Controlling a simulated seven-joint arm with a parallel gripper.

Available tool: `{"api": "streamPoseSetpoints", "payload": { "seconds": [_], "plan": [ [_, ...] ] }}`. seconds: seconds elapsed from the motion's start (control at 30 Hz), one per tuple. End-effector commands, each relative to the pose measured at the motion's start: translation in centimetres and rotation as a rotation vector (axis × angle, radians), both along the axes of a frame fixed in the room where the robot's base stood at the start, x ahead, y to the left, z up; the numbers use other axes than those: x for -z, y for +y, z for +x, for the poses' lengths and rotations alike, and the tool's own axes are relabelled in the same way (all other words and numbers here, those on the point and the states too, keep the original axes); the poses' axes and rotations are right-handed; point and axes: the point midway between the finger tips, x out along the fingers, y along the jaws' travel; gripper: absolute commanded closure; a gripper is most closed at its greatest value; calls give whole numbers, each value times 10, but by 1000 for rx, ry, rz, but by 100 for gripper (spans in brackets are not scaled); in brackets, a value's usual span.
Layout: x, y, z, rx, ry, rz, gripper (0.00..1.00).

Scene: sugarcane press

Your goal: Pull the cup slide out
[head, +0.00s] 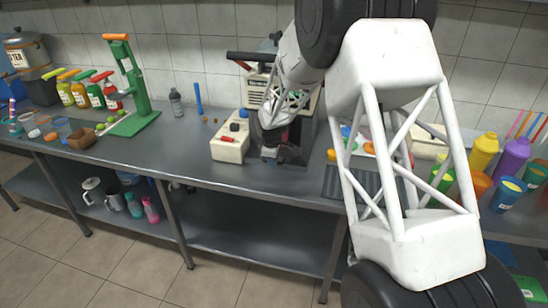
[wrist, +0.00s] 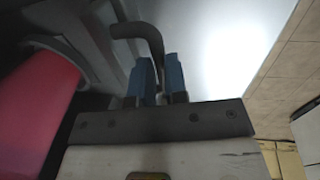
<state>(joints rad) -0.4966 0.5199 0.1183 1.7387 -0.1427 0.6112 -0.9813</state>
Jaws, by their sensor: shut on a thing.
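The sugarcane press (head: 309,112) stands on the steel counter, partly hidden behind my arm. My gripper (head: 269,153) is low at the front of the press. In the wrist view my gripper (wrist: 159,72) has its two blue fingers close together, shut on a dark bent handle (wrist: 150,35), which looks like the cup slide's handle. The rest of the slide is hard to make out. A red, round-sided thing (wrist: 40,110), perhaps a cup, is left of the fingers beside dark parts.
A cream box (head: 229,148) with a red lever stands left of the press. The steel counter (head: 200,160) is bare in front of it. Bottles and cups, including a purple bottle (head: 511,158), crowd the right. A green hand press (head: 132,90) stands further left.

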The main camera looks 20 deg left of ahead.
Motion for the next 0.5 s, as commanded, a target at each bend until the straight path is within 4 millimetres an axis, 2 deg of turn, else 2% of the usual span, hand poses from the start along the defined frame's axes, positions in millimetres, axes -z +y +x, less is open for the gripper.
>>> {"api": "streamPoseSetpoints", "payload": {
  "seconds": [0.5],
  "plan": [
    [-2,1,-89,-2,-2,2,100]
  ]
}}
